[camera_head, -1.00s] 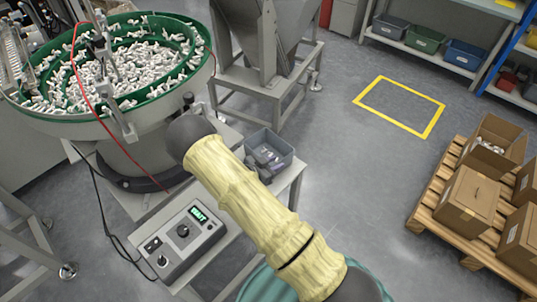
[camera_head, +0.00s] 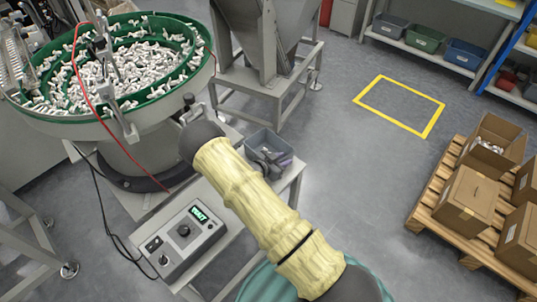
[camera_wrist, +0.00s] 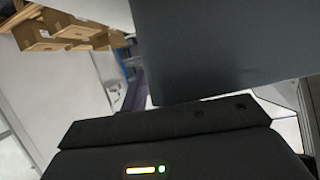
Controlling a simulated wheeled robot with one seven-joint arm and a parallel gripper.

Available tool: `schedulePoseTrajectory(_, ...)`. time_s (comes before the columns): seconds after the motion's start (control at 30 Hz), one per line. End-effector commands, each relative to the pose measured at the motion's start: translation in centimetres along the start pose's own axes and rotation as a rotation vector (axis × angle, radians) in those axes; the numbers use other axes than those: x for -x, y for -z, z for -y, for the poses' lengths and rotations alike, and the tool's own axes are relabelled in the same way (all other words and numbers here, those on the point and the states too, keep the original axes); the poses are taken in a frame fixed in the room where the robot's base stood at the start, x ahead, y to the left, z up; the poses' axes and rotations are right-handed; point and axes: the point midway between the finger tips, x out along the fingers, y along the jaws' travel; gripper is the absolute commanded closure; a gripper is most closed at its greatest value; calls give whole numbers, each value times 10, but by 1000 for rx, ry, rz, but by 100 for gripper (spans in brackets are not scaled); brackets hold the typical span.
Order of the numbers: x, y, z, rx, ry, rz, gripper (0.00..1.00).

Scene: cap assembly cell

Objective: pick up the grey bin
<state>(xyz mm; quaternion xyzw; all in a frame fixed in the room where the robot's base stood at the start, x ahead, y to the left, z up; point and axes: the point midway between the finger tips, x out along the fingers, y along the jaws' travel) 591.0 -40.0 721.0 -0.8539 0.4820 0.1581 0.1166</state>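The grey bin (camera_head: 270,140) stands on a small grey table beside the feeder, just right of and behind my yellow-sleeved arm. Its near side is partly hidden by my arm and gripper. My gripper (camera_head: 266,160) shows only as a dark shape at the bin's near side. In the wrist view, the black gripper body with small lights fills the bottom. A large dark grey surface (camera_wrist: 235,50), probably the bin's wall, is very close at upper right. The fingertips cannot be made out, so neither their opening nor any contact is clear.
A control box (camera_head: 184,236) stands on a stand to the left. The green-rimmed feeder bowl (camera_head: 180,98) is behind it. A pallet (camera_head: 428,215) with cardboard boxes is at right. Open floor with a yellow outlined square (camera_head: 432,122) lies between.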

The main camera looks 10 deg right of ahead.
Motion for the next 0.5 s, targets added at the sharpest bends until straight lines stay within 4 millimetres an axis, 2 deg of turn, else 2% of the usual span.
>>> schedulePoseTrajectory(0.13, 0, 0, 0, 0, 0, 0, 71)
schedulePoseTrajectory(0.3, 0, 0, 0, 0, 0, 0, 100)
schedulePoseTrajectory(0.5, 0, 0, 0, -1, 0, -1, 100)
